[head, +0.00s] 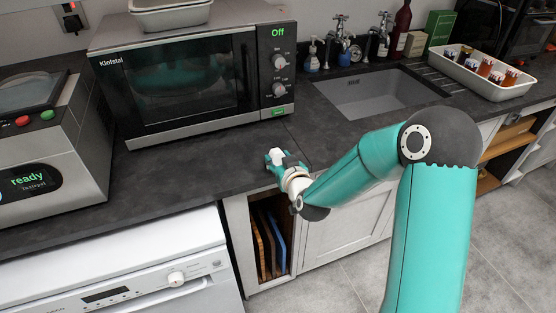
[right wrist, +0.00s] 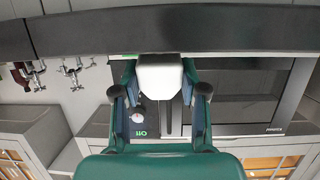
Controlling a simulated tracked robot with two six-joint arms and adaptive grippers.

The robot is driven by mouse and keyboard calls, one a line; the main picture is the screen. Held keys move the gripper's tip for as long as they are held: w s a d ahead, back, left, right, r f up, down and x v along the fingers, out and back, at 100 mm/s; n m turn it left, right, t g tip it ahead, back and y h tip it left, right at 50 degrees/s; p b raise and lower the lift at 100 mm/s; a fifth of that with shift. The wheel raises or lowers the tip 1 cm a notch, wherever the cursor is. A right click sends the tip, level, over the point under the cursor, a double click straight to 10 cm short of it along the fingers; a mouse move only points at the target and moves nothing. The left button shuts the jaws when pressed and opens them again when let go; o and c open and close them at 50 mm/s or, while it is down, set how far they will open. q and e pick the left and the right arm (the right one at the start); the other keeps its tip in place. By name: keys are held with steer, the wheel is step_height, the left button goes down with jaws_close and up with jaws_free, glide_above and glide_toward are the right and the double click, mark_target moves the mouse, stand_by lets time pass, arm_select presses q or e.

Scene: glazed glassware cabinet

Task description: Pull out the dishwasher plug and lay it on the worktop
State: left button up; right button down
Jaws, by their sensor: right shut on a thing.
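My right gripper (head: 276,158) is at the front edge of the dark worktop (head: 190,168), in front of the microwave. It is shut on a white plug (head: 274,155). In the right wrist view the plug (right wrist: 160,73) is a white block between the two fingers of the right gripper (right wrist: 160,90). I cannot tell whether the plug touches the worktop. No cord on it can be made out. The white dishwasher (head: 150,275) stands under the worktop at the lower left. My left gripper is not in view.
A microwave (head: 185,85) stands behind the gripper. A machine (head: 50,150) reading "ready" stands at the left. A wall socket (head: 70,18) with a dark plug is at the upper left. The sink (head: 375,95) and a tray of jars (head: 485,85) are right. Bare worktop lies left of the gripper.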

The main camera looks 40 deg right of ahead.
steer(key=c, duration=0.5)
jaws_free()
steer(key=shift+c, duration=0.2)
steer(key=shift+s, duration=0.1)
steer(key=v, duration=0.7)
steer(key=shift+s, duration=0.15)
